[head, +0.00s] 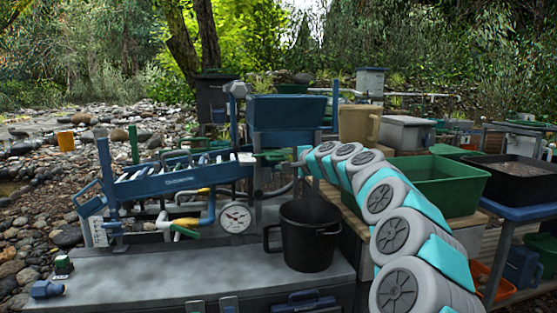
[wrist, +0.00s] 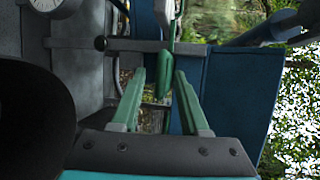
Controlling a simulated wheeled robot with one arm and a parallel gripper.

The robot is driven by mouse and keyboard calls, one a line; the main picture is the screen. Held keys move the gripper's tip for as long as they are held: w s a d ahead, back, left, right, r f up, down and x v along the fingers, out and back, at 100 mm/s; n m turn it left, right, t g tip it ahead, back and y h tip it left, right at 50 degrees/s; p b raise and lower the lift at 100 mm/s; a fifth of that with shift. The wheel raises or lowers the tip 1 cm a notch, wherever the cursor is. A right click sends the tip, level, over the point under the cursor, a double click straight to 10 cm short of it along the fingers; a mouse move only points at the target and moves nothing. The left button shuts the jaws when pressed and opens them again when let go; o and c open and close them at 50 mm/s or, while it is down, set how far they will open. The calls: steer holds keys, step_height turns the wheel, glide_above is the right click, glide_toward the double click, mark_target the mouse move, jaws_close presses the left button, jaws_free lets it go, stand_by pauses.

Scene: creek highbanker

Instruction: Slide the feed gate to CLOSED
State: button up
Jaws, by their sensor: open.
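The blue hopper (head: 288,113) stands behind the wash unit in the head view, and its side fills the right of the wrist view (wrist: 240,95). My gripper (wrist: 172,65) is open, with its two green fingers apart and pointing up the wrist picture. A thin green piece (wrist: 172,35) runs near the fingertips; I cannot tell whether it is the feed gate or whether a finger touches it. In the head view my arm reaches to just below and right of the hopper, and the gripper is barely visible there. No CLOSED mark is readable.
A black bucket (head: 308,240) stands on the grey bench (head: 190,285), left of my arm. A round gauge (head: 235,217) and the blue sluice frame (head: 165,183) are farther left. A green tub (head: 430,180) is right of my arm. A dark rod (wrist: 130,44) crosses near the fingers.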

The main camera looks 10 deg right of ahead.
steer(key=shift+x, duration=0.85)
steer(key=shift+c, duration=0.2)
jaws_close()
stand_by(0.8)
